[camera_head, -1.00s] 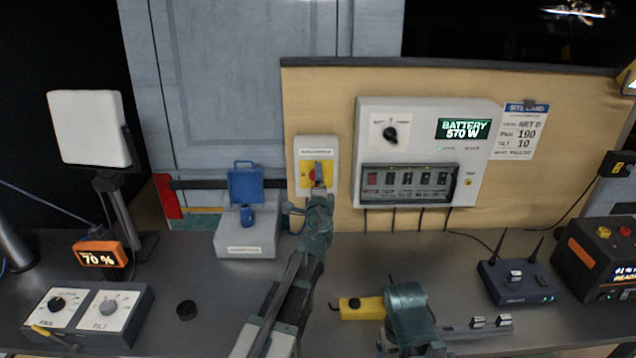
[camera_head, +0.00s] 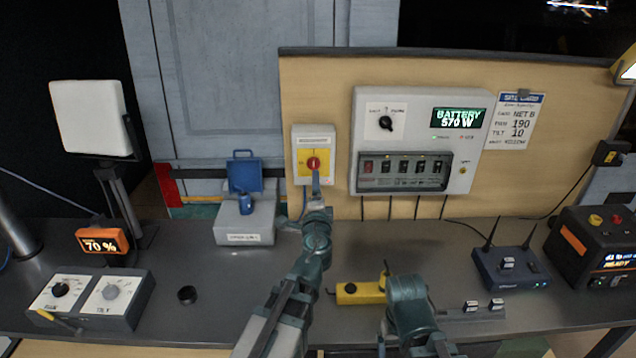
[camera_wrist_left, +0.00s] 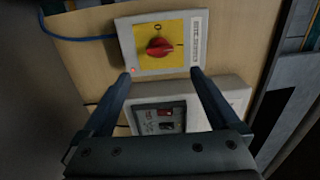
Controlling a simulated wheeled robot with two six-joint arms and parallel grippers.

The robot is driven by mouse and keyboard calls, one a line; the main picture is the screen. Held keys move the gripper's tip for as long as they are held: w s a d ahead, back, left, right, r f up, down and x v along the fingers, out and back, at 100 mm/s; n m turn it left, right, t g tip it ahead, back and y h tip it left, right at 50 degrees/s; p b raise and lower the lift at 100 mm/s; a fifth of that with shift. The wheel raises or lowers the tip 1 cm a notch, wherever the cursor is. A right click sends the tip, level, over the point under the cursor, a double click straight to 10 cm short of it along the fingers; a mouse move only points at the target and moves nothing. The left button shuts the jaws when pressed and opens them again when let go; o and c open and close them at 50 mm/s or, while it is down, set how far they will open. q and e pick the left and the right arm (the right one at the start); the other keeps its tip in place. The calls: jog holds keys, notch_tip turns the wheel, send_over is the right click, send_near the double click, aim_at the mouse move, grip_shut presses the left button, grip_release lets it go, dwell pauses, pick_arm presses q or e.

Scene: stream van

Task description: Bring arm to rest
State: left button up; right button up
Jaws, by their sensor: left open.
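My left gripper (camera_head: 316,180) is just below and in front of the yellow switch plate with a red rotary knob (camera_head: 313,163) on the wooden panel. In the left wrist view the two fingers (camera_wrist_left: 161,76) are spread apart with nothing between them. The red knob (camera_wrist_left: 160,47) lies beyond the fingertips, apart from them. My right arm (camera_head: 407,295) is low over the bench at front centre.
A blue padlock (camera_head: 247,205) is on a grey box (camera_head: 245,229) left of my left arm. A yellow tool (camera_head: 362,292) lies between the arms. The battery panel (camera_head: 465,155) is to the right, with a router (camera_head: 510,268) below. A dial box (camera_head: 93,300) stands at left.

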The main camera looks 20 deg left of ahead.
aim_at(315, 168)
pick_arm(q)
jog(key=v, duration=0.2)
jog(key=shift+s+d, duration=0.1)
jog(key=shift+s, duration=0.25)
jog(key=shift+w, duration=0.1)
jog(key=x, duration=1.3)
jog(key=shift+w+f, duration=0.1)
jog(key=shift+w, duration=0.2)
